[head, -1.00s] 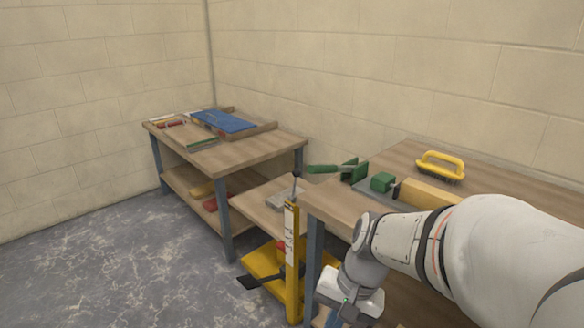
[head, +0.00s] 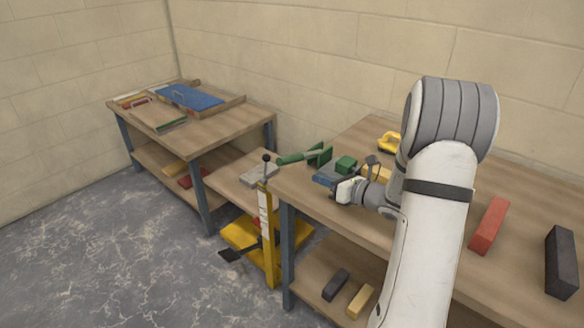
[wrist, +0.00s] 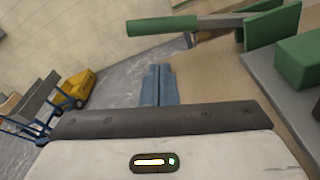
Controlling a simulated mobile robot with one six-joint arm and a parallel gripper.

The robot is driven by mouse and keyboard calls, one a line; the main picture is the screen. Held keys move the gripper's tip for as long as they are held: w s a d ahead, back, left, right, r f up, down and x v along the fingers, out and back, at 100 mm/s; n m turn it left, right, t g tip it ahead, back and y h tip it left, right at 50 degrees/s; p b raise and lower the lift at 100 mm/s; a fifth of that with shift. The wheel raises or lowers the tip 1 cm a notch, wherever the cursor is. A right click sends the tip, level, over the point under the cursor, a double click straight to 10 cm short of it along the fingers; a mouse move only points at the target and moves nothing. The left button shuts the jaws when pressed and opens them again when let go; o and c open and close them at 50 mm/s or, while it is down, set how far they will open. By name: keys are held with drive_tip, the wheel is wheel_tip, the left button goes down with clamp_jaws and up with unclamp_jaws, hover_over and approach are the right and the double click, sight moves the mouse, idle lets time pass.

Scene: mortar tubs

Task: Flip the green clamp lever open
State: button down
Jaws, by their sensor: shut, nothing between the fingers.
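The green clamp lever (head: 292,158) sticks out to the left from its green upright plates (head: 320,154), past the left end of the right bench. It lies about level. In the wrist view the lever (wrist: 172,26) runs across the top, ahead of my fingers, with the green plate (wrist: 272,30) at its right end. A green block (head: 346,163) sits just right of the plates on a grey base. My gripper (head: 323,181) is shut and empty, just in front of the plates and apart from the lever. Its blue-grey fingertips (wrist: 160,72) show together in the wrist view.
A yellow-handled tool (head: 388,141) and a yellow bar lie behind my wrist. A red brick (head: 488,226) and a dark brick (head: 562,261) lie on the bench's right part. A yellow stand (head: 268,235) with an upright post rises near the lever. A second bench (head: 225,135) stands left.

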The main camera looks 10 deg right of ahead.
sight(301, 157)
drive_tip(key=x, duration=1)
